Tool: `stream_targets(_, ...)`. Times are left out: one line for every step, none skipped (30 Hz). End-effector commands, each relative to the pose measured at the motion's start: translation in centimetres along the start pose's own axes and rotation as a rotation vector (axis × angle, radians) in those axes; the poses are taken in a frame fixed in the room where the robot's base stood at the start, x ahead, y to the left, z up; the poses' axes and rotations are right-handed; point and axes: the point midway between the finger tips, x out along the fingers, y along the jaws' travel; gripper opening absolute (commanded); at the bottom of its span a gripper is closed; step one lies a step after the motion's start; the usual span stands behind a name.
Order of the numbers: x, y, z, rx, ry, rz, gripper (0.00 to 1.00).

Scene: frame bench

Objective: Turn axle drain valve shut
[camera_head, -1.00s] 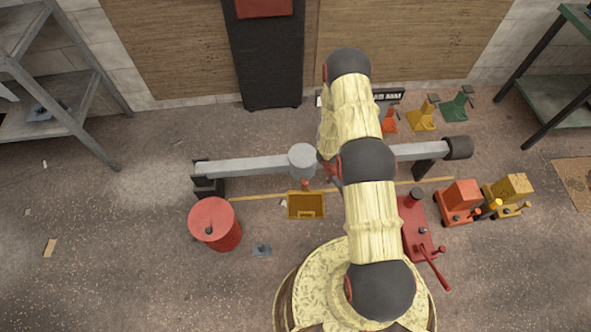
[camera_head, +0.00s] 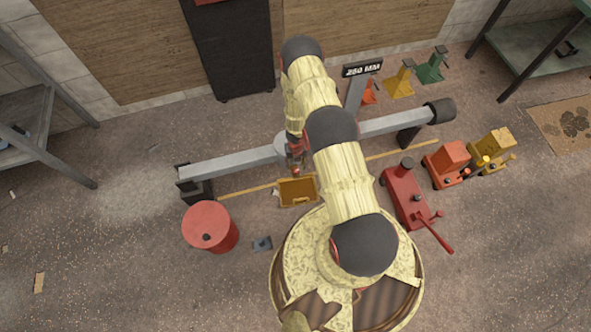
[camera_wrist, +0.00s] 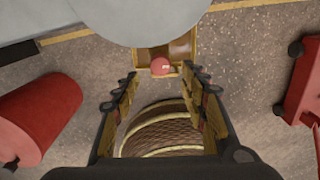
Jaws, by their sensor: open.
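The grey axle (camera_head: 235,165) lies across the floor stands, with a round hub in its middle that my arm partly covers in the head view. The hub (camera_wrist: 160,15) fills the top of the wrist view. A red knob, which looks like the drain valve (camera_wrist: 160,66), shows just below the hub, in front of the yellow tray. My gripper (camera_wrist: 161,82) is open, its fingers either side of the picture's middle, with the red knob beyond and between the tips. I see no contact. In the head view my gripper (camera_head: 295,160) is small and partly hidden beside the hub.
The yellow tray (camera_head: 298,204) sits on the floor below the hub. A red drum (camera_head: 209,227) stands left, a red floor jack (camera_head: 405,197) right. Orange (camera_head: 447,163) and yellow (camera_head: 491,150) jacks stand farther right. Open floor lies at the lower left.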

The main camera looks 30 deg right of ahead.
Motion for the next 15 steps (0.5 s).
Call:
stream_targets(1.3, 0.0, 0.0, 0.001, 0.0, 0.0, 0.43)
stream_targets(1.8, 0.0, -0.1, 0.001, 0.001, 0.0, 0.43)
stream_targets(2.5, 0.0, 0.0, 0.001, 0.0, 0.0, 0.43)
stream_targets(2.9, 0.0, 0.0, 0.001, -0.001, -0.001, 0.43)
stream_targets(3.3, 0.0, 0.0, 0.001, 0.0, -0.001, 0.43)
stream_targets(3.8, 0.0, 0.0, 0.001, 0.0, -0.001, 0.43)
stream_targets(4.2, 0.0, 0.0, 0.001, 0.0, -0.001, 0.43)
stream_targets(4.5, 0.0, 0.0, 0.001, 0.0, -0.001, 0.43)
stream_targets(4.8, 0.0, 0.0, 0.002, 0.0, -0.001, 0.43)
stream_targets(5.0, 0.0, 0.0, 0.002, 0.0, -0.001, 0.43)
stream_targets(5.2, 0.0, 0.0, 0.002, 0.0, -0.001, 0.43)
stream_targets(5.4, 0.0, 0.0, 0.003, -0.001, -0.001, 0.43)
stream_targets(5.5, 0.0, 0.0, 0.003, -0.001, -0.001, 0.43)
stream_targets(5.5, 0.0, 0.1, 0.003, -0.001, -0.001, 0.43)
stream_targets(5.6, 0.0, 0.1, 0.003, -0.001, -0.001, 0.43)
